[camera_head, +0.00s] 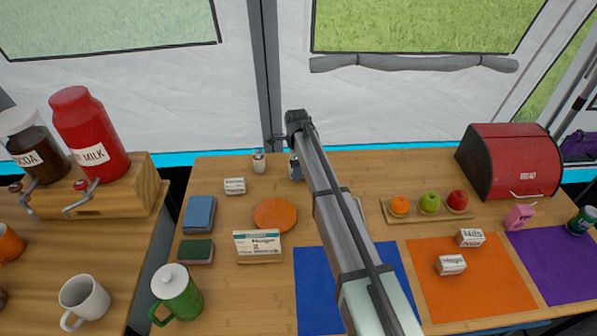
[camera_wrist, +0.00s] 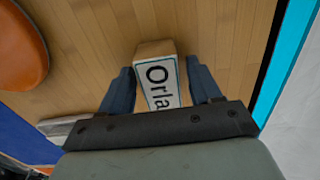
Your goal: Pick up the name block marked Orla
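The name block marked Orla (camera_wrist: 158,85) lies on the wooden table in the wrist view, its white labelled face toward the camera. It is slightly tilted in the picture. My gripper (camera_wrist: 161,75) is open, with one dark blue finger on each side of the block. In the head view my gripper (camera_head: 295,167) is at the back of the table, mostly behind my arm, and the Orla block cannot be made out there.
Another block (camera_wrist: 65,128) lies near the blue mat in the wrist view. A fruit tray (camera_head: 427,212) and red bread bin (camera_head: 509,162) stand right.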

